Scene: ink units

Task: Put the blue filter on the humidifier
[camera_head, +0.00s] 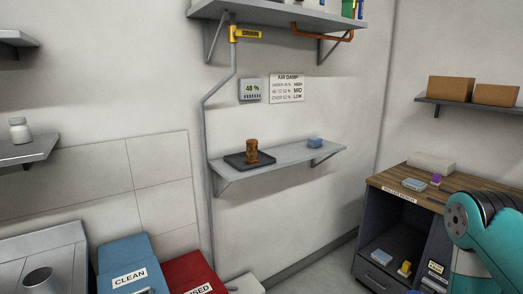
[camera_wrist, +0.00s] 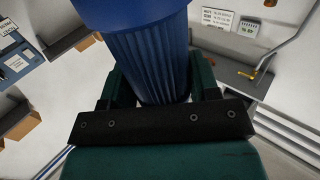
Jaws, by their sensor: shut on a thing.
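The blue filter (camera_wrist: 150,55), a ribbed cylinder with a wider smooth band, is held between the two fingers of my gripper (camera_wrist: 160,85) in the wrist view. Its top runs out of that frame. My gripper is shut on it, and nothing else touches it there. In the head view my teal arm is at the right edge, with the gripper and the blue filter out of frame. I cannot make out a humidifier for certain in either view.
A wall display (camera_head: 251,89) reads 48 %. A blue CLEAN bin (camera_head: 119,254) and red used bin (camera_head: 187,268) stand low left. A wooden-topped bench (camera_head: 388,180) stands right.

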